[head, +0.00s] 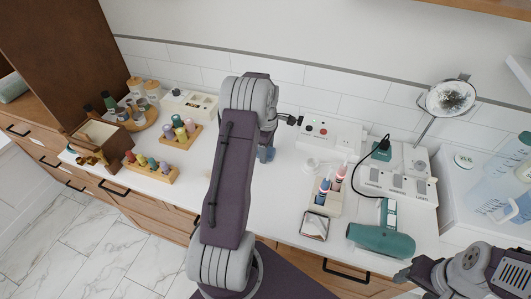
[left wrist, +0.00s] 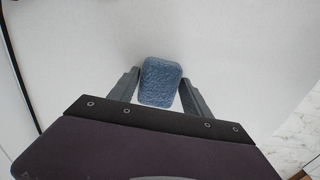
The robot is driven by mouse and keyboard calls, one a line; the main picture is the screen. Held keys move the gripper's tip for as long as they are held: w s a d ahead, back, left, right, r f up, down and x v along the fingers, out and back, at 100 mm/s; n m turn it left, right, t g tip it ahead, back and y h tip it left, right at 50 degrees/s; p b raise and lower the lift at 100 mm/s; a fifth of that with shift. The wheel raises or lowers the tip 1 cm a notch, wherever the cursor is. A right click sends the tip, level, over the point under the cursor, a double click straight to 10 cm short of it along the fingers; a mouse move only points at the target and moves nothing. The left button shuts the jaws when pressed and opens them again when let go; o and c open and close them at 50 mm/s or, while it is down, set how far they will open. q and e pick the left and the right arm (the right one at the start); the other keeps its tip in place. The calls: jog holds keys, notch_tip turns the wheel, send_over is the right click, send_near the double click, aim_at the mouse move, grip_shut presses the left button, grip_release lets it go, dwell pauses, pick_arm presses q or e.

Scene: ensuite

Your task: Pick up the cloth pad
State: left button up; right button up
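The cloth pad (left wrist: 160,82) is blue, textured and rounded at the corners. In the left wrist view it lies between the two fingers of my left gripper (left wrist: 161,76), with a finger close along each side. I cannot tell whether the fingers press on it or stand just clear. In the head view the pad (head: 267,154) shows only as a small blue-grey patch below my left wrist, partly hidden by the arm. My right gripper (head: 405,275) is at the lower right, apart from the pad; its fingers are not clear.
The white counter (head: 290,180) is clear around the pad.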

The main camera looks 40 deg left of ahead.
aim_at(270, 149)
pick_arm(q)
jog(key=c, duration=0.8)
jog(key=shift+r, duration=0.4)
jog(key=r, duration=0.2)
jog(key=w+r, duration=0.1)
jog(key=r, duration=0.1)
jog(key=shift+d, duration=0.35)
jog(key=w+d+r, duration=0.2)
jog(key=w+d+r+p, duration=0.1)
jog(key=w+d+r, duration=0.1)
jog(key=w+d, duration=0.1)
jog(key=w+d+r, duration=0.2)
jog(key=shift+w+d+r, duration=0.1)
jog(key=shift+w+d, duration=0.1)
jog(key=shift+w, duration=0.05)
